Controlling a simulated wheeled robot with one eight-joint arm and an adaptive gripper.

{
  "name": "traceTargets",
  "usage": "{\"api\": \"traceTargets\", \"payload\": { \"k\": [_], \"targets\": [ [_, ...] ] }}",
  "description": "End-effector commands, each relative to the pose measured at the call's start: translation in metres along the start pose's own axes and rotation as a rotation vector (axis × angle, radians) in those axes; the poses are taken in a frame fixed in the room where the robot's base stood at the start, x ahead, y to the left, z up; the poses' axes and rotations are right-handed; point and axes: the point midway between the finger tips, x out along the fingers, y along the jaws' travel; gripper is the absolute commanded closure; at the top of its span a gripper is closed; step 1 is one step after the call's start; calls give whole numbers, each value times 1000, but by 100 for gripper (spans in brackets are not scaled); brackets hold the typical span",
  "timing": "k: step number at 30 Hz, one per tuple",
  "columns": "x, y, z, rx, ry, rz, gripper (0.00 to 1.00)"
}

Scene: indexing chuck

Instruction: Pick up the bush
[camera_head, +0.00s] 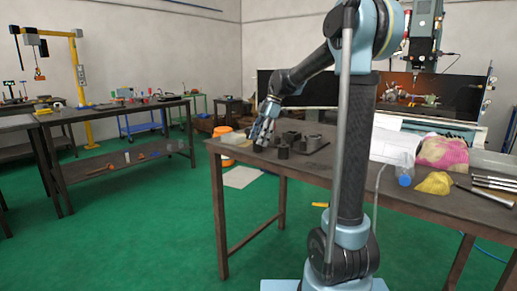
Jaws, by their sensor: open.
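My gripper (262,139) is open and hangs low over the left end of the dark work table (225,149). Several small dark metal parts stand just right of it. One is a short dark cylinder (283,152) near the front, which looks like a bush. Behind and right of it is a dark block-like fixture (312,143) on a flat base. The parts are small, and I cannot tell for sure which one is the bush. Nothing shows between my fingers.
A milling machine stands behind.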

Motion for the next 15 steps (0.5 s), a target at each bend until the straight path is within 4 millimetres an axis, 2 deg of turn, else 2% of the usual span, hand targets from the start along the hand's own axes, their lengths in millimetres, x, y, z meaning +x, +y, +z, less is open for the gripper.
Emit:
{"api": "traceTargets", "payload": {
  "k": [4, 13, 14, 15],
  "targets": [
    [16, 0, 0, -1, 0, 0, 41],
    [20, 0, 0, 1, 0, 0, 41],
    [20, 0, 0, 1, 0, 0, 46],
    [20, 0, 0, 1, 0, 0, 55]
  ]
}}
